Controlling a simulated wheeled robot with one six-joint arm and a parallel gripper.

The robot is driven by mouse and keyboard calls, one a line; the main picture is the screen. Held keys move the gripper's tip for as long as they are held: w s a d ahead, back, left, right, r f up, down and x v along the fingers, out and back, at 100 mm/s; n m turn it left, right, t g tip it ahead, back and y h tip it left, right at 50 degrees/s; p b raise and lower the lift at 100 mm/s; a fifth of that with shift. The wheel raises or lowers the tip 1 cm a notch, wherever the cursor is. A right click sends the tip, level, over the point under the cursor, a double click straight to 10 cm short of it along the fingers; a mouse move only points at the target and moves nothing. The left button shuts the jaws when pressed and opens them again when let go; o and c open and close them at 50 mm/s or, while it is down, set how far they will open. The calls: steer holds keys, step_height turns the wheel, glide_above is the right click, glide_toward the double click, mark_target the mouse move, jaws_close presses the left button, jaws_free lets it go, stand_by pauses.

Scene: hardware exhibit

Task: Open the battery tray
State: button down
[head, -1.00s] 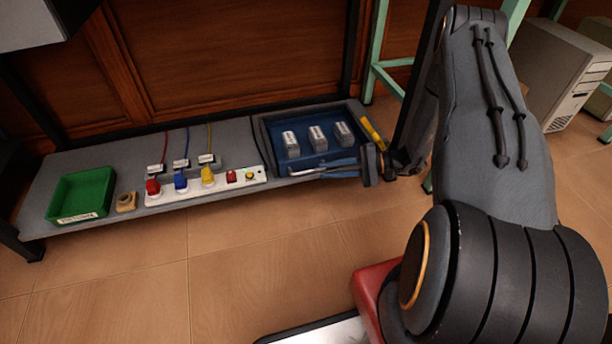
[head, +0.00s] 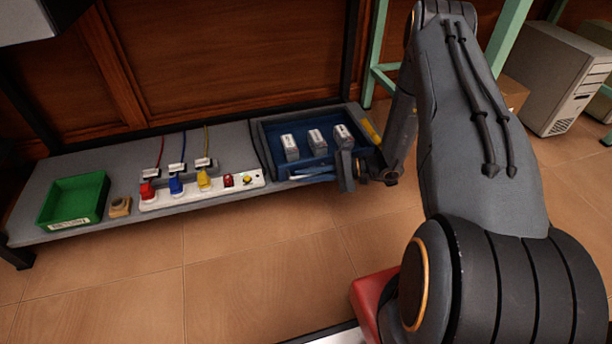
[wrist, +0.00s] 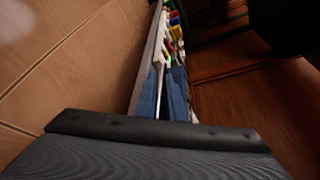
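The battery tray (head: 303,157) is a blue tray at the right end of the low grey shelf. Three pale batteries stand in it: left (head: 290,147), middle (head: 316,140) and right (head: 342,133). Light blue bars (head: 312,172) run along its front edge. My gripper (head: 346,170) is at the tray's front right corner and hides part of it. Whether it touches the bars is unclear. In the wrist view a dark pad of my gripper fills the bottom, with blue tray parts (wrist: 176,98) just beyond it. The gap between the fingers does not show clearly.
A power strip (head: 215,190) with red, blue and yellow plugs lies left of the tray. A green bin (head: 75,200) and a small tan block (head: 120,207) stand farther left. Green frame legs and a computer case (head: 565,75) are at right. The floor in front is clear.

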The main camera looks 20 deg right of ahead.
steer(key=shift+s, duration=0.1)
steer(key=s+p, duration=1.2)
steer(key=s, duration=0.9)
steer(key=shift+s+p, duration=0.3)
steer(key=shift+p, duration=0.1)
steer(key=c, duration=2.1)
jaws_free()
steer(key=shift+p+v, duration=0.95)
steer(key=shift+v, duration=3)
